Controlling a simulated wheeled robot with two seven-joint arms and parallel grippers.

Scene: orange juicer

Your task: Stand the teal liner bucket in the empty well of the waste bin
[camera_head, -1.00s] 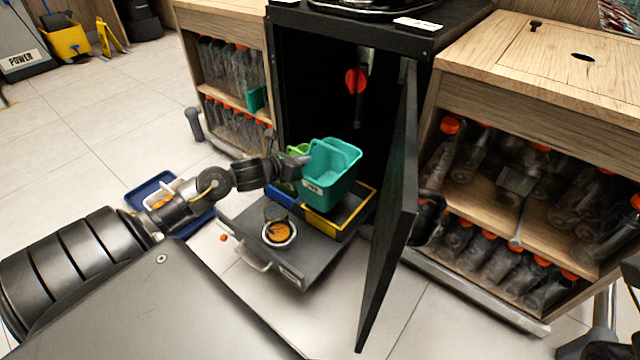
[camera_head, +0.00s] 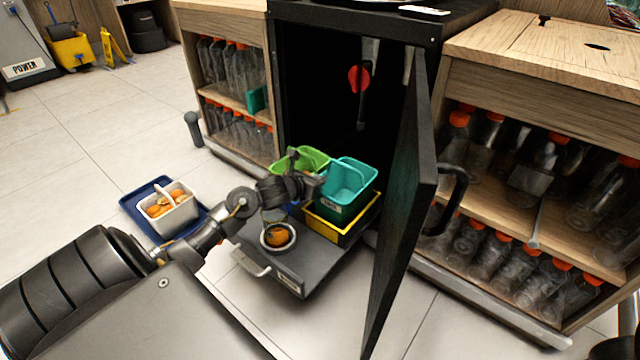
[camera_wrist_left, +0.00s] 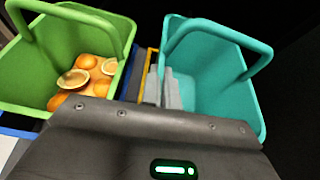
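The teal liner bucket (camera_head: 350,185) is upright at the yellow-rimmed well (camera_head: 345,238) of the pulled-out waste bin (camera_head: 305,262). Its lower part is hidden behind the yellow rim; I cannot tell whether it rests on the bottom. My left gripper (camera_head: 318,183) is at the bucket's left wall. In the left wrist view, its fingers (camera_wrist_left: 162,90) straddle the wall of the teal bucket (camera_wrist_left: 210,75), one inside and one outside. A green bucket (camera_head: 310,160) with orange pieces stands in the blue-rimmed well beside it. My right gripper is not in view.
The open black door (camera_head: 405,200) stands close right of the bin. A round cup with orange pieces (camera_head: 278,237) sits on the bin's front. A white basket of oranges (camera_head: 170,208) is on a blue tray (camera_head: 133,203) at left. Bottle shelves flank the cabinet.

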